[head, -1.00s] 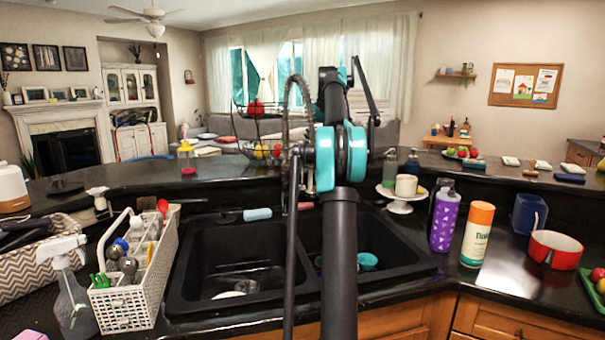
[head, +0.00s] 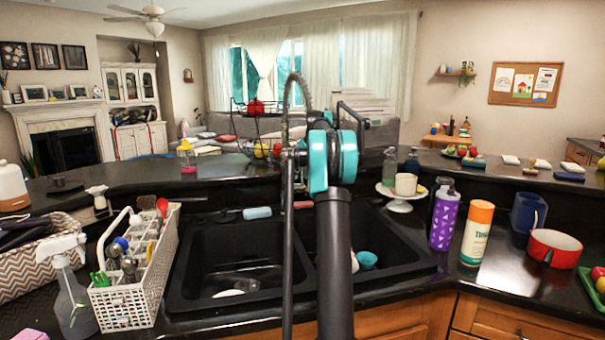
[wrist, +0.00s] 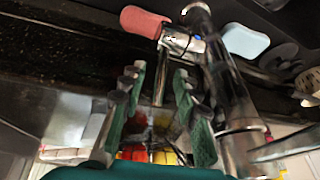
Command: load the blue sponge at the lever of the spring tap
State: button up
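The blue sponge (head: 257,213) lies on the ledge behind the left basin, left of the tap in the head view. It also shows in the wrist view (wrist: 245,41), to the right of the tap. The spring tap (head: 297,84) rises behind the sink, partly covered by my arm. In the wrist view its chrome body (wrist: 184,42) is near my fingertips, and a thin rod that looks like its lever (wrist: 160,76) shows between them. My gripper (wrist: 160,71) is open and empty, with green-padded fingers apart. My arm hides it in the head view.
A pink sponge (wrist: 144,22) lies on the tap's other side. The black double sink (head: 185,290) holds dishes. A white caddy (head: 127,307) stands at left; a purple bottle (head: 444,220) and a cake stand (head: 400,203) stand at right. A wire fruit basket (head: 236,122) is behind.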

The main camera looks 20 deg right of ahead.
grip_shut()
dwell(0.4)
jog(key=shift+s+a+t, duration=0.1)
jog(key=shift+s+t, duration=0.25)
jog(key=shift+t, duration=0.45)
grip_release()
jog(key=shift+r, duration=0.1)
